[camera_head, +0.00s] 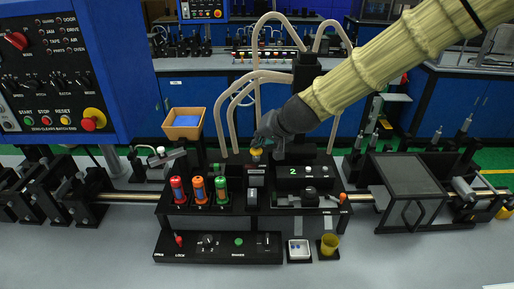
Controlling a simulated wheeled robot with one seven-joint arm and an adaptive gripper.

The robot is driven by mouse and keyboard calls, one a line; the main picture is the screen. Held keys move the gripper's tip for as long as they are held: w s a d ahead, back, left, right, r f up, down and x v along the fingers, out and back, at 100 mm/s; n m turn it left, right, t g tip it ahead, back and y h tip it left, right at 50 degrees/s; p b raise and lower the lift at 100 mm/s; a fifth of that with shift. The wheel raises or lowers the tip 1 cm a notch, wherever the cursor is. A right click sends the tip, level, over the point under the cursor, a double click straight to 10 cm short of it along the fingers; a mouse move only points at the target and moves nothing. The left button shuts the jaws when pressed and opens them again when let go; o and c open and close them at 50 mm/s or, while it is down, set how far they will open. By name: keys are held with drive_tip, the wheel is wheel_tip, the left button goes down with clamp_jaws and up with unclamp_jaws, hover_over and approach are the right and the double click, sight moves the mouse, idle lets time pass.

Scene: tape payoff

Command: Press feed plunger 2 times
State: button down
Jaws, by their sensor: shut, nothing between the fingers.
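My gripper (262,141) is dark and reaches in from the upper right on a tan-sleeved arm. It is shut and empty. It points down and left, just above a small yellow knob (256,152) on top of a dark upright part at the middle of the black station (255,208). This knob may be the feed plunger, but I cannot read a label for it. I cannot tell whether the fingertips touch the knob or stand slightly above it.
Red, orange and green cylinders (198,190) stand left of the knob. A panel marked 2 (293,171) is to the right. Pale hoses (256,85) rise behind. The front bench is clear.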

drive_tip(key=shift+f+b, duration=0.4)
drive_tip(key=shift+f, duration=0.4)
idle(0.8)
drive_tip(key=shift+r, duration=0.1)
drive_tip(key=shift+r+p, duration=1.45)
drive_tip(key=shift+r, duration=0.15)
drive_tip(key=shift+r, duration=0.1)
wheel_tip(320, 180, up, 5)
drive_tip(key=p, duration=0.4)
idle(1.7)
